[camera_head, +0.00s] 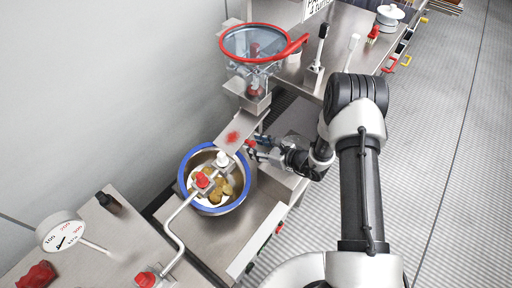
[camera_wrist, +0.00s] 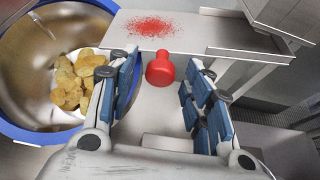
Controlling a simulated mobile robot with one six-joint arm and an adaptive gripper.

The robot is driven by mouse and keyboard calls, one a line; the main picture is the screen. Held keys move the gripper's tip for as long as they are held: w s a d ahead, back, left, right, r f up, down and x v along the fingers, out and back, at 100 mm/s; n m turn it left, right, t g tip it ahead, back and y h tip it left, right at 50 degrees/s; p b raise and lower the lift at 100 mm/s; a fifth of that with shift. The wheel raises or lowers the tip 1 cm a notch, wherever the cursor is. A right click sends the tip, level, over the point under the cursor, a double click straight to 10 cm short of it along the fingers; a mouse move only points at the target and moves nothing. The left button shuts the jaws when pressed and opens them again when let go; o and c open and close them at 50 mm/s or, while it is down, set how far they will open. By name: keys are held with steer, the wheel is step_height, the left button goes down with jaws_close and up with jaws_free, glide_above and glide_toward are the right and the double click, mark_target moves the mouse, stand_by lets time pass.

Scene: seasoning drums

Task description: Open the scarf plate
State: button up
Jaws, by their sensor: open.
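The scarf plate is most likely the flat metal plate (camera_head: 243,127) under the seasoning hopper, its end reaching over the drum. Red powder lies on the plate (camera_wrist: 222,34), which crosses the top of the wrist view. A red knob (camera_wrist: 160,69) stands out from the plate's near edge; it shows small in the head view (camera_head: 250,143). My gripper (camera_wrist: 163,92) is open, with blue-padded fingers on either side of the knob. Gaps show on both sides, so it is not gripped. In the head view my gripper (camera_head: 257,149) is beside the plate.
A blue-rimmed drum (camera_head: 184,165) holding brown chunks stands below and left of the plate. A hopper with a red rim (camera_head: 226,49) stands above. Striped floor lies right.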

steer(key=shift+a, duration=0.1)
steer(key=shift+c, duration=0.2)
jaws_close()
stand_by(0.5)
